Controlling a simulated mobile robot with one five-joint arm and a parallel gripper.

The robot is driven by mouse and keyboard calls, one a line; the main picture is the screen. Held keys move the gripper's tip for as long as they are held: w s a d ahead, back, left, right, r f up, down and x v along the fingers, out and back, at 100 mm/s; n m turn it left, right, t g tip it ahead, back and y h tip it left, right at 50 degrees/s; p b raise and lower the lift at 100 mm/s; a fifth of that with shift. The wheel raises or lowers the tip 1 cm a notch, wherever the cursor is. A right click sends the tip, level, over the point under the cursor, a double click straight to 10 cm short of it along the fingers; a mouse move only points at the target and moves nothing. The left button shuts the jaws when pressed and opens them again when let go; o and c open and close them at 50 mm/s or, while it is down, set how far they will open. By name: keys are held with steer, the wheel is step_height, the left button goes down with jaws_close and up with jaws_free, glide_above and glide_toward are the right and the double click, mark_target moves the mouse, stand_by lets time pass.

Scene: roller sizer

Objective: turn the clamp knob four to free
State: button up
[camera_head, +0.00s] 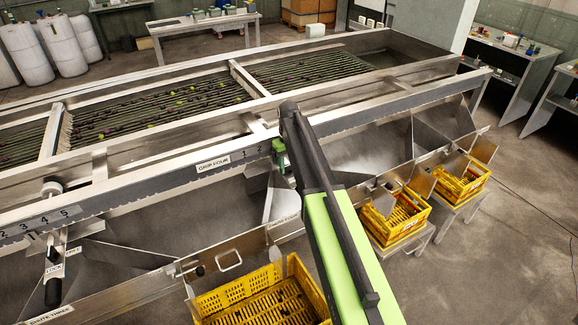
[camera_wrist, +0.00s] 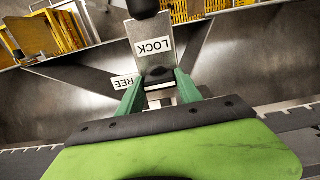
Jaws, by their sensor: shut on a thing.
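In the wrist view, my gripper (camera_wrist: 158,96) has its two green fingers on either side of a dark clamp knob (camera_wrist: 158,75) and is shut on it. A metal plate with a LOCK label (camera_wrist: 154,47) stands just beyond the knob. A partly covered label, of which "REE" shows, is by the left finger (camera_wrist: 124,81). In the head view, my gripper (camera_head: 279,155) is at the front rail, right of the numbers 1 and 2. The knob is hidden there by my gripper and arm. I cannot tell how far the knob is turned.
A labelled front rail (camera_head: 160,180) runs along the roller sizer. Another knob (camera_head: 52,189) with a black-handled rod (camera_head: 53,290) is at the left. Yellow crates (camera_head: 262,296) stand below the chutes. A black handle end (camera_wrist: 143,7) is beyond the LOCK plate. Open floor lies at the right.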

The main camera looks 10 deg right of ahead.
mark_target(289, 165)
steer(key=o, duration=1.4)
step_height(289, 165, up, 17)
steer(key=p, duration=1.7)
steer(key=shift+r, duration=0.2)
